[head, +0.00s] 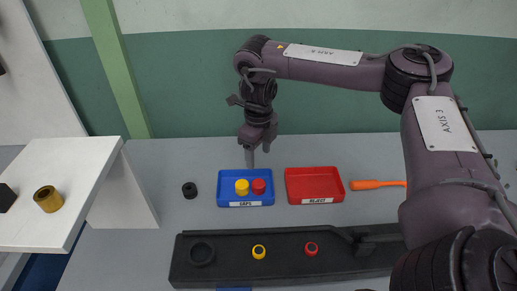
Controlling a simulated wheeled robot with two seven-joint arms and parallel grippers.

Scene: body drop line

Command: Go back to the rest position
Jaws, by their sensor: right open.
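My right gripper (258,156) hangs pointing down in the air, in front of the green wall band and above the blue tray (232,204) in the picture. Its fingers are apart with nothing between them. My right arm reaches in from the right side and bends over the worktop. My left gripper is not in the picture.
The blue tray holds a yellow cap (242,187) and a red cap (258,186). An empty red tray (314,184), black ring (189,190), orange-handled tool (370,185) and dark fixture (225,272) are on the worktop. A white stand (75,160) is left.

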